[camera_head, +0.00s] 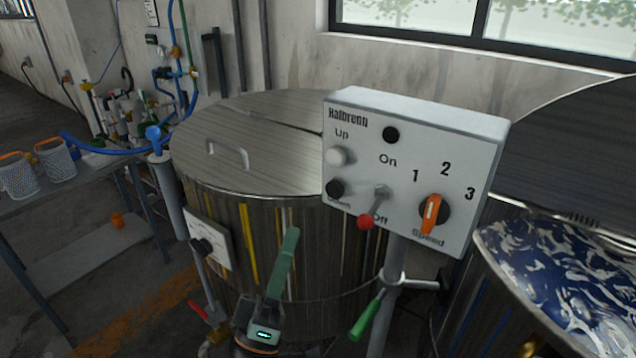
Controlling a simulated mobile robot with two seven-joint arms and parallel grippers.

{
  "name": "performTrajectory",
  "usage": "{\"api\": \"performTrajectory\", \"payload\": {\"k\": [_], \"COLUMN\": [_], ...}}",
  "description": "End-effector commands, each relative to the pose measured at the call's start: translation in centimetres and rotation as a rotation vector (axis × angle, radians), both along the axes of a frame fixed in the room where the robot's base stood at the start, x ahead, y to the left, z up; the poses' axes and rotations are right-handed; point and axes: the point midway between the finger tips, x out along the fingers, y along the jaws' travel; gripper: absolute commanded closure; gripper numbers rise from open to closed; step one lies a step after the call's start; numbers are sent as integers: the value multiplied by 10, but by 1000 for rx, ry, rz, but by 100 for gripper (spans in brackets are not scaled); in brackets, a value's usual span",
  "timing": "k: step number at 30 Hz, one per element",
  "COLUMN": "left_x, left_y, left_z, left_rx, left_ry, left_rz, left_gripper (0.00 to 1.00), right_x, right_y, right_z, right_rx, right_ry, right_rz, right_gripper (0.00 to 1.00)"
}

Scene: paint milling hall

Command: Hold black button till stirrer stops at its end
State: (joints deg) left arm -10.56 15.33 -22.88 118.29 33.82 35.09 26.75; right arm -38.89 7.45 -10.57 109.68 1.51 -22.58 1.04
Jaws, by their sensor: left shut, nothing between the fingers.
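The grey control box (460,125) stands on a post in the middle right. The black button (335,188) is at its lower left, above a partly hidden label that looks like "Down". A white button (340,156) marked "Up" sits above it. My left gripper (290,238) points up below and left of the box, its green fingers shut and empty. Its tip is apart from the black button. The stirrer cannot be made out. A vessel (500,275) at the lower right holds blue and white swirled paint. My right gripper is not in view.
A toggle lever with a red tip (366,222) hangs towards "Off", close right of the black button. An orange speed knob (432,214) is further right. A lidded steel tank (235,150) stands behind my gripper. A green-handled clamp (366,318) is on the post.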

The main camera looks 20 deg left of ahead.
Motion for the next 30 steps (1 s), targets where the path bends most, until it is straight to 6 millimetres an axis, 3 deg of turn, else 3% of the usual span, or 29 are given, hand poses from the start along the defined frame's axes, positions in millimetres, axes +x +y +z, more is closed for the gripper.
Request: {"api": "performTrajectory", "payload": {"k": [19,30], "left_x": [2,46], "left_y": [1,-15], "left_z": [5,5], "left_rx": [-24,-26], "left_ry": [-20,-22], "left_rz": [-6,-4], "left_gripper": [100,100], "right_x": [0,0], "right_y": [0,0], "right_z": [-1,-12], "right_rx": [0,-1], "right_ry": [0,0], "right_rz": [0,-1], "right_gripper": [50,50]}}
